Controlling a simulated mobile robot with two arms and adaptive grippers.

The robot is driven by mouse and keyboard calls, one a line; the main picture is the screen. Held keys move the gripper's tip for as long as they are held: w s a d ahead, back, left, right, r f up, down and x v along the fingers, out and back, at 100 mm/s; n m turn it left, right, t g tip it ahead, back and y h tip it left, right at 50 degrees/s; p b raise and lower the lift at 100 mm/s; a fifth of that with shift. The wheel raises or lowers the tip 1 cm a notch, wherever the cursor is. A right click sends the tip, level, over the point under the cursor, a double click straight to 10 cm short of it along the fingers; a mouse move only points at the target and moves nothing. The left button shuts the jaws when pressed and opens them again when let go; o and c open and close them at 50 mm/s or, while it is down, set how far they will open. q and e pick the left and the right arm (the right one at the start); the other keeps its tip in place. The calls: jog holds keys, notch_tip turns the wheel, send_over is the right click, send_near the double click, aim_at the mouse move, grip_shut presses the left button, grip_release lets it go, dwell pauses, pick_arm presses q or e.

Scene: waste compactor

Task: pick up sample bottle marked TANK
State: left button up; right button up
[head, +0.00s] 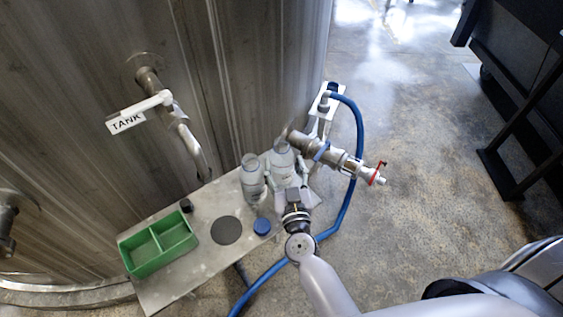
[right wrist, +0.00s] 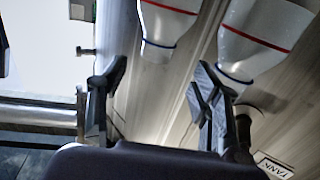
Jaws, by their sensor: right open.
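Two clear sample bottles stand upright side by side on the metal bench: a left one (head: 253,182) and a right one (head: 281,160). No TANK marking is readable on either. My right gripper (head: 291,184) is open and empty, close in front of the right bottle and partly covering its lower part. In the right wrist view both bottles (right wrist: 166,22) (right wrist: 262,35) show at the top with red and blue lines, beyond the spread fingers of the gripper (right wrist: 158,75). My left gripper is not in view.
The metal bench (head: 170,283) carries a green divided tray (head: 158,243), a dark disc (head: 227,230), a blue cap (head: 262,226) and a black cap (head: 186,205). A TANK sign (head: 126,122) hangs by a tap pipe. A valve (head: 335,157) and blue hose (head: 347,208) lie right of the bottles.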

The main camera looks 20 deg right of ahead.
aim_at(283, 149)
jog(key=w, duration=0.3)
jog(key=shift+d, duration=0.2)
jog(key=w, duration=0.2)
jog(key=w+d, duration=0.1)
jog(key=w, duration=0.2)
jog(key=shift+d, duration=0.1)
jog(key=shift+r, duration=0.1)
jog(key=shift+c, duration=0.5)
grip_shut()
